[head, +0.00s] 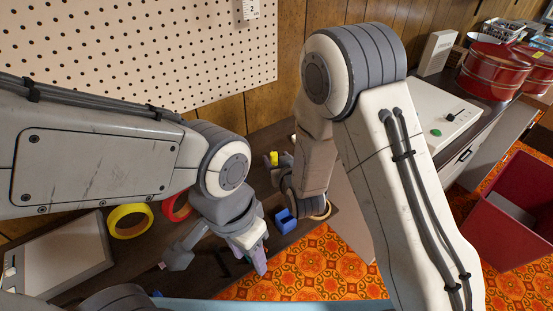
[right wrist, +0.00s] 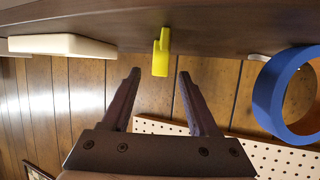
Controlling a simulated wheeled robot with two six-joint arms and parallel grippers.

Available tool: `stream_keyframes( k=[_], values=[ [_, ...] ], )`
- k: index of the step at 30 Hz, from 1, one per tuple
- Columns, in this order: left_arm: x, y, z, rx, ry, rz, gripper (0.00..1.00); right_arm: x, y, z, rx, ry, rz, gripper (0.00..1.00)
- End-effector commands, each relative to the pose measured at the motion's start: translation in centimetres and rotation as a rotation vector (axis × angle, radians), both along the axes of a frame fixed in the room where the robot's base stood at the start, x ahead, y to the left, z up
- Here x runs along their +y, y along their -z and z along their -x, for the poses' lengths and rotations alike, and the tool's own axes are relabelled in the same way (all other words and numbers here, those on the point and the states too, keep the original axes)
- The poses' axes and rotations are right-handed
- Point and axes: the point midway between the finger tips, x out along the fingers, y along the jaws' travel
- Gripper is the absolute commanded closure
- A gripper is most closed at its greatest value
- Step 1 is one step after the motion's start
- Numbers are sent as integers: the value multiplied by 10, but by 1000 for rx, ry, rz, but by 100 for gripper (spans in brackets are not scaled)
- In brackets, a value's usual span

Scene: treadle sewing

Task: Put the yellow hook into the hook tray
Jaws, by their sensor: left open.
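The yellow hook (head: 272,158) is on the dark bench near the pegboard wall, beside my right gripper (head: 284,166). In the right wrist view, the yellow hook (right wrist: 160,52) lies just beyond and between the fingertips of my right gripper (right wrist: 159,74). Those fingers are apart and hold nothing. My left gripper (head: 218,260) is open over the front of the bench, away from the hook.
A yellow ring (head: 130,220), a red ring (head: 176,207) and a blue object (head: 285,221) are on the bench. In the right wrist view a blue ring (right wrist: 268,95) and a white slab (right wrist: 62,45) flank the hook. A red bin (head: 510,225) is at right.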

Motion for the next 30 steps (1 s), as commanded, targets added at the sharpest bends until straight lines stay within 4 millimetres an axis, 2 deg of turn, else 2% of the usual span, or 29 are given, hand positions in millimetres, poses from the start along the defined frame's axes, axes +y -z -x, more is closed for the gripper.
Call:
stream_keyframes(
  k=[6,11,15,30],
  values=[
    [0,1,0,0,0,0,52,-1,-2,4,0,0,0,40],
    [0,3,0,0,0,0,52,-7,-10,25,1,-1,0,40],
    [0,-18,0,0,0,0,52,-14,-27,50,5,-1,3,40],
    [0,-100,0,0,0,0,52,-18,-34,63,5,1,3,40]
  ],
)
